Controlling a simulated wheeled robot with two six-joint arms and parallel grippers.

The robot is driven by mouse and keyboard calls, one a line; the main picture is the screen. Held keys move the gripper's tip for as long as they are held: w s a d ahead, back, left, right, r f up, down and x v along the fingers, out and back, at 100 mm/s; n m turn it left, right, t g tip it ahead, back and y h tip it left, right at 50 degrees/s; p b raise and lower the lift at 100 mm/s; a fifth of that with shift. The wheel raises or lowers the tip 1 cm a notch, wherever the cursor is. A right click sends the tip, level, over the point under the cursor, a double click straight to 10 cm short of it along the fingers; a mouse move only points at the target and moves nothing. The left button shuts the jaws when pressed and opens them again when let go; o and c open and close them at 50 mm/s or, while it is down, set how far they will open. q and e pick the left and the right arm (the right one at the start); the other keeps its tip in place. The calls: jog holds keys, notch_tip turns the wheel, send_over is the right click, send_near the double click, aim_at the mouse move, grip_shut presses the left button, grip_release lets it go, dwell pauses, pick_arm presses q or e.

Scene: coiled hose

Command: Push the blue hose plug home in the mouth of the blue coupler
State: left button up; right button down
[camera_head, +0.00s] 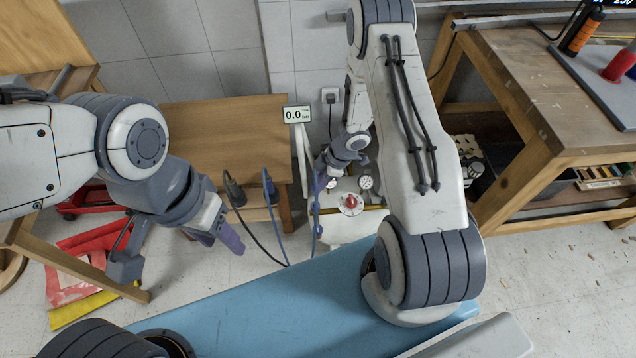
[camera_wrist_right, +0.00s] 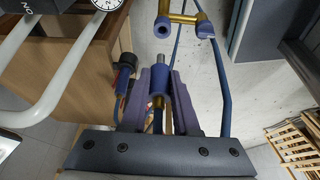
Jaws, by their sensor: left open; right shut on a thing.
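In the right wrist view, my right gripper (camera_wrist_right: 159,88) is shut on the blue hose plug (camera_wrist_right: 157,101), between its purple fingers. The plug's metal tip (camera_wrist_right: 161,60) points up the picture. A brass fitting (camera_wrist_right: 183,18) beyond it carries two blue ends. The blue coupler (camera_wrist_right: 163,27) looks to be its left end, with a dark open mouth facing the plug. A gap shows between tip and mouth; depth is hard to judge. In the head view my right gripper (camera_head: 325,178) is small, and plug and coupler cannot be made out. My left gripper (camera_head: 228,236) is open and empty, above the floor.
A wooden bench (camera_head: 225,130) has a black hose end (camera_head: 233,190) and a blue hose end (camera_head: 270,187) at its front. A red valve knob (camera_head: 350,204) and gauges (camera_head: 365,182) sit beside my right gripper. A display (camera_head: 297,115) reads 0.0. A workbench (camera_head: 540,90) stands right.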

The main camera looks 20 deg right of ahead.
jog(key=shift+r, duration=0.25)
jog(key=shift+f+b, duration=1.85)
jog(key=shift+f, duration=1.2)
jog(key=shift+f, duration=0.2)
jog(key=shift+f, duration=0.4)
jog(key=shift+f, duration=0.15)
jog(key=shift+f, duration=0.4)
jog(key=shift+f, duration=0.55)
